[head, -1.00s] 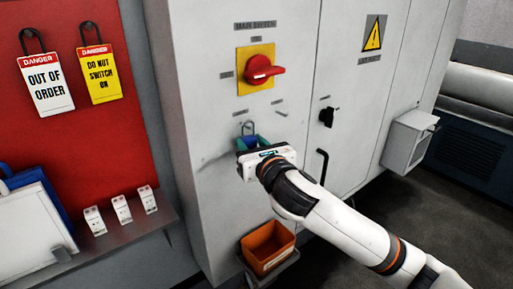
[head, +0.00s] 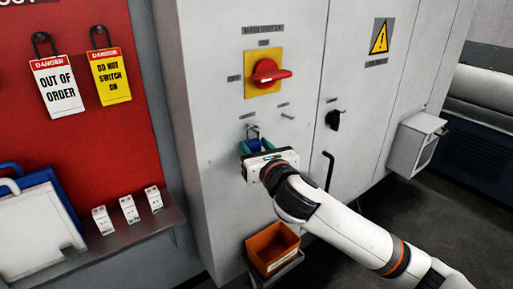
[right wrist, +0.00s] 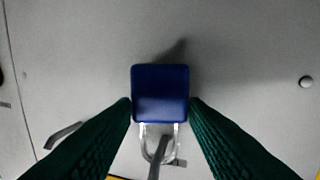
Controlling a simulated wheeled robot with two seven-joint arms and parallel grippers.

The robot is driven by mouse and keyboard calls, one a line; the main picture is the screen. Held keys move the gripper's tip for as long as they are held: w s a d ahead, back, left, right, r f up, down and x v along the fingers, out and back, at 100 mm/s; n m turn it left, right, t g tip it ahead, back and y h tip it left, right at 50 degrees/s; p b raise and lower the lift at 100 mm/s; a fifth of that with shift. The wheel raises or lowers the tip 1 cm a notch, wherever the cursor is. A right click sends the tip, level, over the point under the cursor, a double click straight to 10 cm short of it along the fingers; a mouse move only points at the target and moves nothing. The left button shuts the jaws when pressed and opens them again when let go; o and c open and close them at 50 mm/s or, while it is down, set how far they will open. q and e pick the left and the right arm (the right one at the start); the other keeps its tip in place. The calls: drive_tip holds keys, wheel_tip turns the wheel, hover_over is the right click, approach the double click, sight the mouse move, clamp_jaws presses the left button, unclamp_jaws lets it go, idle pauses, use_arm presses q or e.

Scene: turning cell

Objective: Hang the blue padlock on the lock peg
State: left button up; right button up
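The blue padlock (right wrist: 160,92) is between the two green fingers of my right gripper (right wrist: 160,108), which touch its sides. Its silver shackle (right wrist: 146,148) points towards the bottom of the right wrist view. A grey peg (right wrist: 155,170) crosses the shackle there; I cannot tell whether it passes through the loop. In the head view my right gripper (head: 257,147) is at the cabinet front, below the red main switch (head: 268,73). The padlock's body is mostly hidden there between the fingers. My left gripper is not in view.
An orange bin (head: 272,250) sits below the gripper on the grey cabinet (head: 215,200). A black knob (head: 333,119) and a door handle (head: 328,170) are to the right. Danger tags (head: 57,86) hang on the red board (head: 130,140) at left.

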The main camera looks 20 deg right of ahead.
drive_tip(key=o, duration=0.4)
